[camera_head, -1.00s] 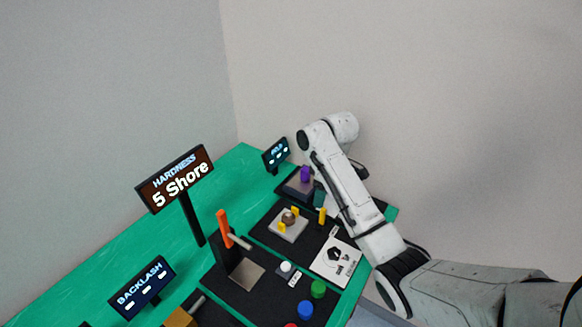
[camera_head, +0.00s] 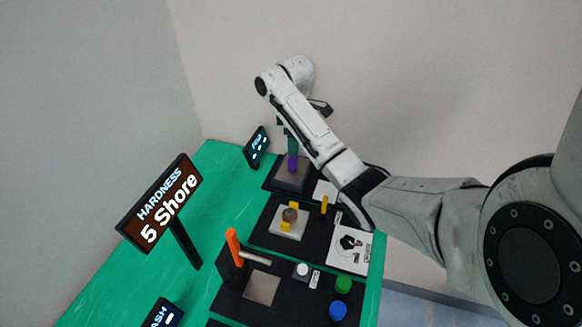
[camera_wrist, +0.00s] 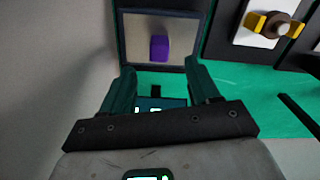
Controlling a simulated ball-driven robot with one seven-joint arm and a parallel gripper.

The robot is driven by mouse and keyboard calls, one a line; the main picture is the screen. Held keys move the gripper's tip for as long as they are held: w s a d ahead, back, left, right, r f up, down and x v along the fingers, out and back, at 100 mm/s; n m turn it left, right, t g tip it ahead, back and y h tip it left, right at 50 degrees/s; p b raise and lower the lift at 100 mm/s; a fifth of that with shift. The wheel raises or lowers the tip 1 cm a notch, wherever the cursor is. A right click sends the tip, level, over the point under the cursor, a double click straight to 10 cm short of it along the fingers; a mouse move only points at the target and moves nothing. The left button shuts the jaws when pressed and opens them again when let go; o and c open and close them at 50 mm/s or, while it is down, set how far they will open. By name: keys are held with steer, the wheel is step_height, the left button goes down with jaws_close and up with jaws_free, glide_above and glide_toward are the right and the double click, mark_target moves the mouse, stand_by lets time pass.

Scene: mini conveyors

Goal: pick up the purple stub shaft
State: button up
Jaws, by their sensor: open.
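The purple stub shaft (camera_head: 292,163) stands on a grey square plate on a dark pad at the far end of the green table. In the wrist view the purple shaft (camera_wrist: 159,47) is above the middle, on its grey plate (camera_wrist: 135,27). My gripper (camera_head: 292,146) is at the shaft in the head view, its teal fingers close above it. In the wrist view my gripper (camera_wrist: 160,72) is open, with one finger on each side and the shaft just beyond the tips. Contact cannot be told.
A plate with yellow clamps and a brown round part (camera_head: 290,214) sits on the neighbouring pad, with a yellow peg (camera_head: 324,205) beside it. A small dark display (camera_head: 257,147) stands left of the shaft's pad. A hardness sign (camera_head: 165,205) rises nearer. The wall is close behind.

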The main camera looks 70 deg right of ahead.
mark_target(294, 158)
step_height(294, 158, down, 3)
steer(key=shift+r, duration=0.15)
steer(key=shift+f+p, duration=0.3)
steer(key=shift+f, duration=2.35)
jaws_close()
